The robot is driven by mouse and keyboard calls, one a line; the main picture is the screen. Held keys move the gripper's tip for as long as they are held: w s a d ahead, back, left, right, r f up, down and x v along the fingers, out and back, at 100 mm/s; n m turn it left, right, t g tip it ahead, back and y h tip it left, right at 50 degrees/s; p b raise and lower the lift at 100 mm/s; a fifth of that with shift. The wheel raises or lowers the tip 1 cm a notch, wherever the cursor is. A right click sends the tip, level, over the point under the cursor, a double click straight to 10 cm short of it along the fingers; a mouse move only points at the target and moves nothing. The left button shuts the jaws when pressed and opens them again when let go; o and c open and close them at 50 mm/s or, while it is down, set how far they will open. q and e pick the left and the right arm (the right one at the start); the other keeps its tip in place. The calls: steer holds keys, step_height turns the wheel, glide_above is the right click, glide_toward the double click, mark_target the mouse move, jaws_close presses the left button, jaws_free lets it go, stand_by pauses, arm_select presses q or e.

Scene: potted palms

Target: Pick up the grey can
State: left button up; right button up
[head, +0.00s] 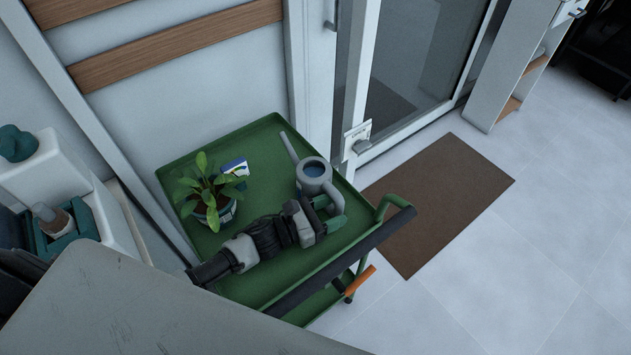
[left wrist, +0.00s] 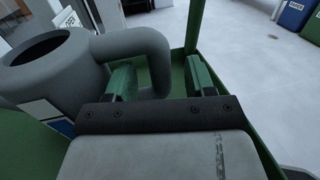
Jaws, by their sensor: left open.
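The grey can (head: 313,176) is a watering can with a long spout and a looped handle. It stands upright on the green cart tray, at the right side of the tray's middle. In the left wrist view the can (left wrist: 55,75) is at the left, its handle (left wrist: 158,60) curving toward my gripper. My left gripper (head: 331,212), with green fingers, is open beside the can on its handle side. In the left wrist view the gripper (left wrist: 161,76) has the outer part of the handle between its fingers; whether they touch cannot be told.
A potted plant (head: 212,205) stands on the green cart (head: 262,137), left of the can and close to my arm. A small blue-and-white box (head: 235,167) is behind it. A brown mat (head: 440,205) lies on the floor right of the cart.

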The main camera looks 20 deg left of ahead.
arm_select(q)
steer(key=shift+x, duration=1.1)
steer(key=shift+s+a, duration=0.1)
jaws_close()
